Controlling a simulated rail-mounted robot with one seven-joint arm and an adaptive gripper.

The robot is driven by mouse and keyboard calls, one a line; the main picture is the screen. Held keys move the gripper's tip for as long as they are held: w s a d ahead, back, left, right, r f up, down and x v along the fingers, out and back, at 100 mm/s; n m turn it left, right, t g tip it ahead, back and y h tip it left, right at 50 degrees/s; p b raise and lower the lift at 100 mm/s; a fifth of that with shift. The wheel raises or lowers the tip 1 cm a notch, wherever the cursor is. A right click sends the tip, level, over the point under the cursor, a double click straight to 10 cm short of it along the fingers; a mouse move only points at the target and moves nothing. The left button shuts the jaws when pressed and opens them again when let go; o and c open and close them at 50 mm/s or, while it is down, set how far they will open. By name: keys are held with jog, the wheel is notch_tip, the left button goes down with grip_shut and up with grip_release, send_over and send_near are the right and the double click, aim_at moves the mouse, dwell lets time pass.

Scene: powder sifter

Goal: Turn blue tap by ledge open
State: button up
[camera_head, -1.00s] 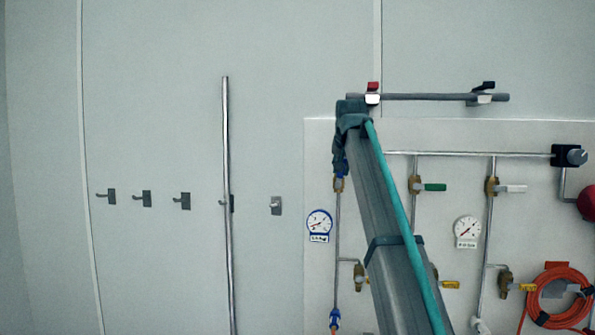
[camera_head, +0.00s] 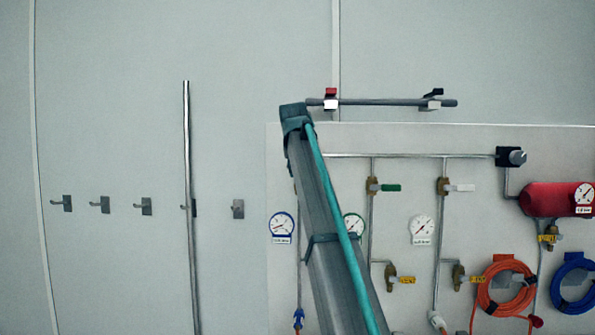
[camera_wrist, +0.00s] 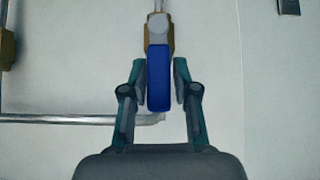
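The blue tap handle (camera_wrist: 159,78) hangs straight down in the wrist view, below a brass valve body (camera_wrist: 159,32) on a vertical pipe. My gripper (camera_wrist: 160,80) has its two fingers on either side of the handle. The fingertips are very close to it, with what looks like a thin gap at each side. The gripper looks open around the handle. In the head view my arm covers this tap and most of the gripper, so the contact cannot be checked there.
Taps with green (camera_head: 391,188), white (camera_head: 460,188) and yellow handles stand to the right on the wall panel. A blue-rimmed gauge (camera_head: 282,225) is below the arm's end. A horizontal bar (camera_head: 385,102) runs above. Wall hooks (camera_head: 146,206) and a vertical rod (camera_head: 188,150) are left.

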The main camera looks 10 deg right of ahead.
jog(key=shift+o, duration=1)
jog(key=v, duration=1.2)
